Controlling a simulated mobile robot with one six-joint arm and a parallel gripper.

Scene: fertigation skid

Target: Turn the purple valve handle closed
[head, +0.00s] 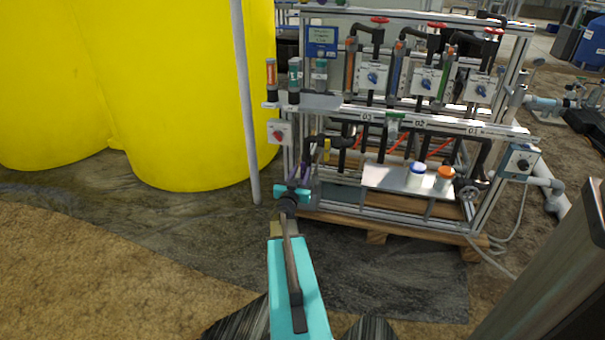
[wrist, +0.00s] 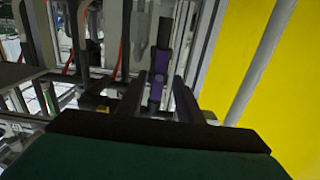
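The purple valve handle (wrist: 158,75) shows in the wrist view on a dark vertical pipe, ahead of my gripper (wrist: 157,100). The two dark fingers stand apart, one on each side of the handle's lower part. I see no finger touching it, but the depth between them is hard to judge. In the head view a small piece of the purple handle (head: 304,171) shows just above my gripper (head: 293,188), at the skid's left end. My teal wrist and arm hide what lies below it.
Yellow tanks (head: 190,90) stand to the left, with a grey post (head: 244,100) close to my gripper. The skid frame (head: 430,125) carries pipes, red-handled valves and control boxes. A yellow handle (head: 327,150) is just right of the purple one. Open floor lies in front.

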